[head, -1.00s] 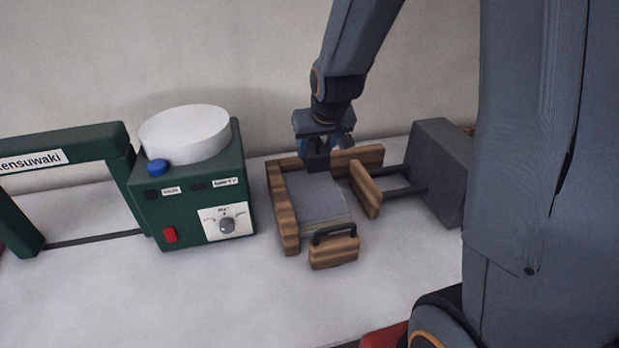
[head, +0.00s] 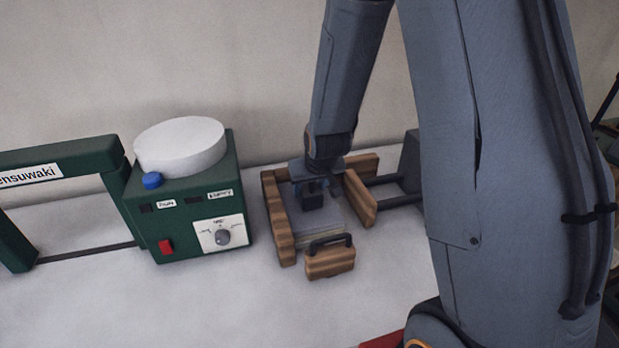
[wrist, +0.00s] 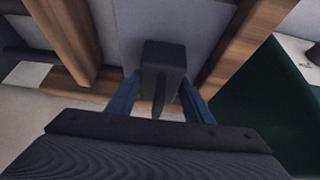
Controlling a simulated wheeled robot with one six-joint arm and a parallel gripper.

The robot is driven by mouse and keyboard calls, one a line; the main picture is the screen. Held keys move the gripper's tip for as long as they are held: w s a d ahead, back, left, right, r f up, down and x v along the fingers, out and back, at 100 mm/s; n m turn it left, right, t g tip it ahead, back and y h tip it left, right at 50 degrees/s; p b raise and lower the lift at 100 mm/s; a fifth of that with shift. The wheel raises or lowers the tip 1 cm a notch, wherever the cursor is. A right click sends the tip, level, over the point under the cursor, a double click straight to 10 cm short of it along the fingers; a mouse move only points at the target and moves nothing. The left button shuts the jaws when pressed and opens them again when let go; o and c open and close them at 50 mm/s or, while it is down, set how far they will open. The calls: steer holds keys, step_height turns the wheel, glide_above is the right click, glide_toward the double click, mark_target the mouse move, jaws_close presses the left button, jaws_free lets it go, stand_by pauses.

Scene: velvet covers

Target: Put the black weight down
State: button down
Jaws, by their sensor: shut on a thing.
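The black weight (head: 312,197) is a small dark block. My gripper (head: 311,184) is shut on it, over the grey cover stack (head: 322,219) inside the wooden frame. In the wrist view the weight (wrist: 164,62) sits between the two blue fingers, with the grey cover (wrist: 205,25) beneath it. I cannot tell whether the weight's underside touches the cover. The wooden frame (head: 276,218) stands around the stack on its left, back and right sides.
A small wooden block with a black handle (head: 330,260) stands at the frame's front. A green machine (head: 190,215) with a white round top (head: 180,147) is on the left. A grey block (head: 410,158) on rods is at right, partly hidden by my arm. The front-left table is clear.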

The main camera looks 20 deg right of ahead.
steer(key=shift+w+f, duration=0.1)
steer(key=shift+f, duration=0.05)
steer(key=shift+f, duration=0.15)
steer(key=c, duration=0.9)
jaws_free()
steer(key=shift+v, duration=0.75)
steer(key=v, duration=1)
steer(key=s+f+g+b, duration=0.2)
steer(key=s+f+g, duration=0.1)
steer(key=s, duration=1.1)
steer(key=shift+s+g, duration=0.25)
steer(key=shift+g, duration=0.55)
